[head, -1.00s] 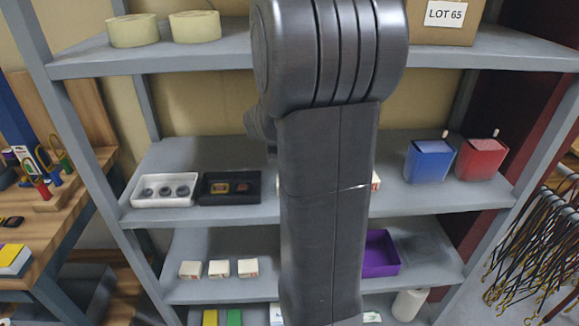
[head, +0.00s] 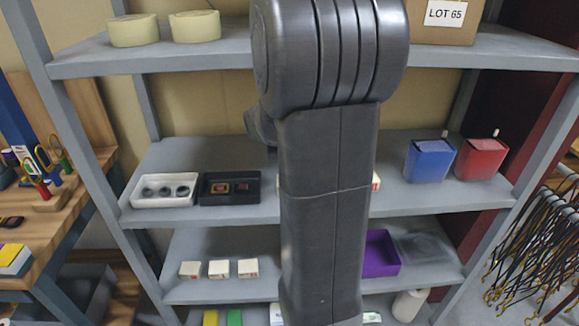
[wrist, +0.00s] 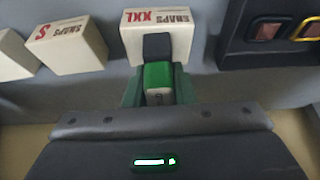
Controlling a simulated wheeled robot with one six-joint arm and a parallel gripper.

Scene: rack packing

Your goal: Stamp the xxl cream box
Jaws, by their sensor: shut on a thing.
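The xxl cream box (wrist: 182,30) shows at the top middle of the wrist view, with its red and dark lettering upside down. My gripper (wrist: 158,98) is shut on a stamp (wrist: 158,75) with a green body and a black end. The black end overlaps the box's face in the wrist view; I cannot tell whether it touches. A cream box marked S (wrist: 68,46) stands left of the xxl box, with another cream box (wrist: 14,56) beyond it.
A black tray (wrist: 228,52) lies right of the xxl box. In the head view this tray (head: 230,201) sits beside a white tray (head: 163,201) on the middle shelf. A blue bin (head: 429,162) and a red bin (head: 480,160) stand at right. Shelf posts flank the arm.

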